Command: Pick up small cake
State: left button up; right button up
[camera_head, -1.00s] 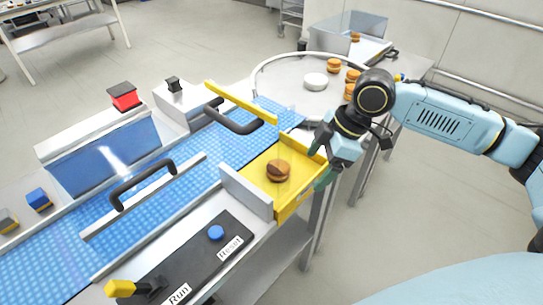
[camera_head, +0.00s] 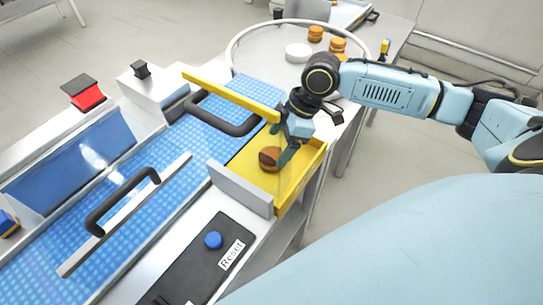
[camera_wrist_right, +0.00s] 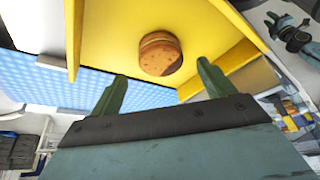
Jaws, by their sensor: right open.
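The small cake (camera_head: 269,158), round and brown with a darker patch on one side, sits in the yellow tray (camera_head: 312,160) at the belt's end. It also shows in the right wrist view (camera_wrist_right: 160,54), just beyond the fingertips. My right gripper (camera_head: 283,156) is over the tray beside the cake and partly overlaps it in the head view. In the right wrist view its two fingers (camera_wrist_right: 162,72) are apart with nothing between them. What seems to be my left gripper (camera_wrist_right: 290,32) shows small at the upper right there; its jaw state is unclear.
A blue belt (camera_head: 150,190) with black handles runs up to the tray. A yellow bar (camera_head: 230,97) and a grey side plate (camera_head: 240,190) stand close to it. Behind, a round table (camera_head: 262,60) holds a white disc (camera_head: 298,53) and more cakes (camera_head: 315,34).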

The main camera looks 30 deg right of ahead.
jog(key=x, duration=0.5)
jog(key=shift+a, duration=0.15)
jog(key=shift+r, duration=0.15)
jog(key=c, duration=0.8)
